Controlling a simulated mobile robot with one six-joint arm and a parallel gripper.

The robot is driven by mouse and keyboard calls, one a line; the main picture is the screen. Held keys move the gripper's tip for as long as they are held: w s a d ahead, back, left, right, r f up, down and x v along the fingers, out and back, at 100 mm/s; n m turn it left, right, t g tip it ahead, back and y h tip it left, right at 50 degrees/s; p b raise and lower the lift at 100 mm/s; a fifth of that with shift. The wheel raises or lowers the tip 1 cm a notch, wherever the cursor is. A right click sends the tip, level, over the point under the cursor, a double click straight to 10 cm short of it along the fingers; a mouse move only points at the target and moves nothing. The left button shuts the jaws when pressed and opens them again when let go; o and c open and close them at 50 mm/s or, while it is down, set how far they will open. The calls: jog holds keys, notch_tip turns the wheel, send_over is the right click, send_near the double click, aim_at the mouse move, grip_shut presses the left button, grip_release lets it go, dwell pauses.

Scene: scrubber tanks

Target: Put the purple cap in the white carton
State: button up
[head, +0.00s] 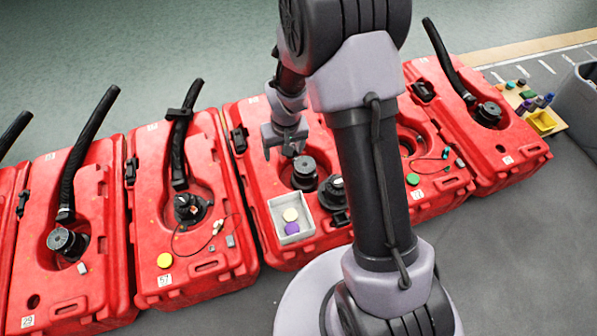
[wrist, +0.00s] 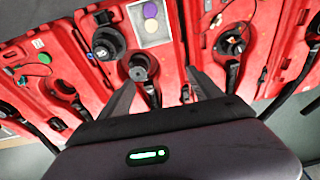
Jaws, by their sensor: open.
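The white carton (head: 296,239) is an open box on the middle red tank. It also shows at the top of the wrist view (wrist: 141,38). The purple cap (head: 291,228) lies inside the carton near its front wall, and shows there in the wrist view (wrist: 150,10) too. A pale yellow cap (head: 290,214) lies beside it in the carton. My gripper (head: 285,149) is above the middle tank, behind the carton in the head view. Its jaws are open and empty in the wrist view (wrist: 160,78), apart from both caps.
Red tanks (head: 150,150) with black hoses stand in a row. A yellow cap (head: 164,260) lies on the tank left of the carton, and a green cap (head: 412,179) on one to its right. A tray (head: 545,121) with small coloured items stands at the far right.

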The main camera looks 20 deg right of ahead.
jog(key=s+a+r+m+t, duration=0.1)
jog(key=s+r, duration=0.3)
jog(key=r, duration=0.4)
jog(key=s+r+m+t+y, duration=0.1)
jog(key=s+r, duration=0.3)
jog(key=r, duration=0.4)
jog(key=s+a+r+m+t, duration=0.1)
jog(key=s+r, duration=0.3)
jog(key=r, duration=0.4)
jog(key=s+a+r+m+t, duration=0.1)
jog(key=s+r, duration=0.3)
jog(key=s, duration=0.7)
jog(key=shift+a+y, duration=0.2)
jog(key=shift+y, duration=0.2)
